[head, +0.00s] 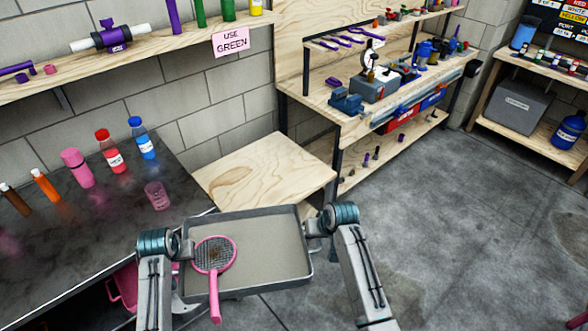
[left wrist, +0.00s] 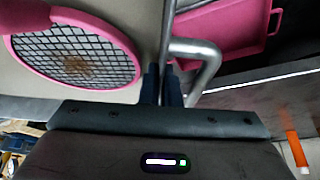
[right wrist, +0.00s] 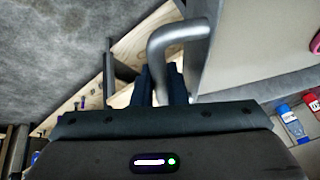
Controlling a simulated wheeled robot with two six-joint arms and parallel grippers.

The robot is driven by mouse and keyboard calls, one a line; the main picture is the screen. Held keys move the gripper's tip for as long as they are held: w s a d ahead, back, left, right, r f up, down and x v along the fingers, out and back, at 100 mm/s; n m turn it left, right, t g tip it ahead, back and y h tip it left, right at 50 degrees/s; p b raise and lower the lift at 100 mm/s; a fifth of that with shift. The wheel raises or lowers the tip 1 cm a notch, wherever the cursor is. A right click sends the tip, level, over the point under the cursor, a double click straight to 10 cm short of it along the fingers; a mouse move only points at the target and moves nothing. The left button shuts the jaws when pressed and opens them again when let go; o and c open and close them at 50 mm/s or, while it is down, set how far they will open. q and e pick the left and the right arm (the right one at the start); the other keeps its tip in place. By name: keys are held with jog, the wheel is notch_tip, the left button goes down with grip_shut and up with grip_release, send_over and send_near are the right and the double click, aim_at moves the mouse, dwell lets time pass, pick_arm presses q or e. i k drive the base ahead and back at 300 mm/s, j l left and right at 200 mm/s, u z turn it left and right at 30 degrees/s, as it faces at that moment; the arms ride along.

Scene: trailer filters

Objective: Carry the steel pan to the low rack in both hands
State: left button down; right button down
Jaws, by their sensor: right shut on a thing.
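The grey steel pan (head: 275,262) is between my two arms at the front of the head view, roughly level. A round pink-rimmed mesh strainer (head: 214,256) lies in it, its pink handle hanging over the near edge. My right gripper (right wrist: 160,88) is shut on the bent bar handle (right wrist: 178,32) at the pan's right end. My left gripper (left wrist: 163,88) is at the left end, fingers beside the rim and the left bar handle (left wrist: 208,68); whether they clamp it is unclear. A low plywood top (head: 275,165) is beyond the pan, empty. I cannot tell whether it is the low rack.
A dark bench (head: 110,235) at left holds several bottles and a pink cup (head: 157,195). Under it is a pink bin (left wrist: 230,30). A wooden shelf (head: 150,48) runs above. A tool bench (head: 345,120) stands at the back. The concrete floor (head: 450,190) at right is open.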

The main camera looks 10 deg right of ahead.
aim_at(263, 174)
jog(key=i+l+z, duration=0.15)
jog(key=i+z, duration=0.7)
jog(key=i+l, duration=0.1)
jog(key=i, duration=0.65)
jog(key=i+u, duration=0.35)
jog(key=i+l+u, duration=0.1)
jog(key=u, duration=0.25)
jog(key=i+u, duration=0.15)
jog(key=u, duration=0.15)
jog(key=i+u, duration=0.1)
jog(key=u, duration=0.2)
